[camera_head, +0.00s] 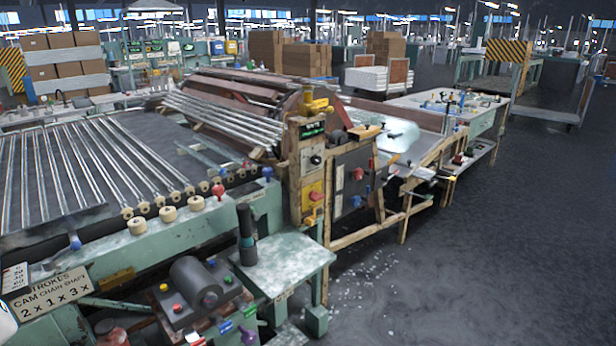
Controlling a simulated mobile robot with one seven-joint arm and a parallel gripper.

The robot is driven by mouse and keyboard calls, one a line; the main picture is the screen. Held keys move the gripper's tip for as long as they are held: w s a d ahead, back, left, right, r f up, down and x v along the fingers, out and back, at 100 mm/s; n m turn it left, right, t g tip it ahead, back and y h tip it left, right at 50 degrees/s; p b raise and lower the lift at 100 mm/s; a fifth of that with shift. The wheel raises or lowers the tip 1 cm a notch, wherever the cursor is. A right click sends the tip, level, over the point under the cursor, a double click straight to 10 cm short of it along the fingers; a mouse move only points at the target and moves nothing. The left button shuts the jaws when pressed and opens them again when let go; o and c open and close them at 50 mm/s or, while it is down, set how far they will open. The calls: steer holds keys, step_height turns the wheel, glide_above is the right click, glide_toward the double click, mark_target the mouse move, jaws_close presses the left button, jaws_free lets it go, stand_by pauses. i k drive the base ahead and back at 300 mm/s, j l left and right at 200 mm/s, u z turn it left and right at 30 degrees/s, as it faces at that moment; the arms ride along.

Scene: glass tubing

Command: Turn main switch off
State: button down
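A narrow upright control panel (298,168) stands at the corner of the glass tubing machine, near the picture's middle. It carries a dark display (312,129) at the top, a round black knob (316,160) below it, and a yellow plate with a red switch handle (316,196) lower down. A dark cabinet door (352,180) beside it has a small red part and a blue part. No label reading "main switch" is legible, so I cannot tell which control it is. My gripper is not in view.
Glass tubes (90,165) lie on the machine bed at left. A pale side table (285,262) and a box with a motor and coloured buttons (198,288) stand in front of the panel. The dark floor (470,270) at right is mostly clear, with white shards near the machine.

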mark_target(314, 196)
steer(key=i+l+z, duration=0.2)
steer(key=i+l, duration=1.55)
